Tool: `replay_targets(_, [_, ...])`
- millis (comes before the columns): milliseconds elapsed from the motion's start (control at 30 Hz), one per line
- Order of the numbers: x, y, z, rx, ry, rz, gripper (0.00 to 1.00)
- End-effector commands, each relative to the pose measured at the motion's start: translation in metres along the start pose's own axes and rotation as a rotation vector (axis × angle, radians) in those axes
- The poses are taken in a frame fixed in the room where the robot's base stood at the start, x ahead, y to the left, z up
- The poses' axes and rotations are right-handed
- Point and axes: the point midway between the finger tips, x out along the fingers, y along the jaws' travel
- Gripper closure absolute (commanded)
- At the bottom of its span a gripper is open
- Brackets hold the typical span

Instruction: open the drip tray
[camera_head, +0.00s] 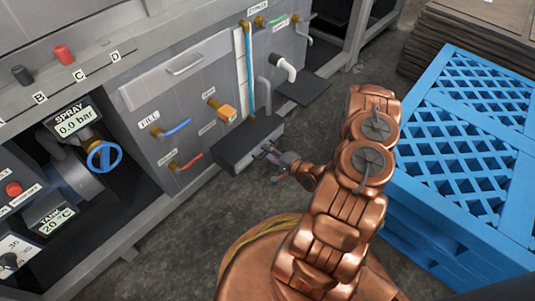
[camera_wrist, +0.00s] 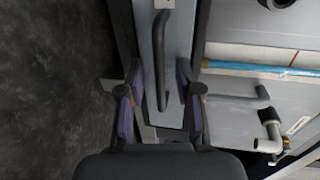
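The drip tray (camera_head: 240,150) is a dark grey box low at the foot of the machine's front in the head view. In the wrist view its light grey front face (camera_wrist: 181,28) carries a dark bar handle (camera_wrist: 161,50). My gripper (camera_head: 272,160) is at the tray's front side. In the wrist view my gripper (camera_wrist: 159,78) is open, with one finger on each side of the handle. Gaps show between the fingers and the bar, so it is not gripped. The handle's lower end lies between the fingers. I cannot tell how far out the tray is.
Blue crates (camera_head: 470,140) stand close on the right of my arm. The machine front has a FILL valve (camera_head: 170,128), a red-handled valve (camera_head: 187,162) and a white-ended pipe (camera_head: 285,68) near the tray. Bare dark floor (camera_head: 160,230) lies in front of the machine.

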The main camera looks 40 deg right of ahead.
Motion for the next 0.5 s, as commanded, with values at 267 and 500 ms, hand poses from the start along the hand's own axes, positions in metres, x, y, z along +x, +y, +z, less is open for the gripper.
replay_targets(267, [0.0046,-0.0001,-0.0001,-0.001,0.001,0.0,0.66])
replay_targets(500, [0.0044,-0.0001,-0.0001,0.0,0.0,0.0,0.75])
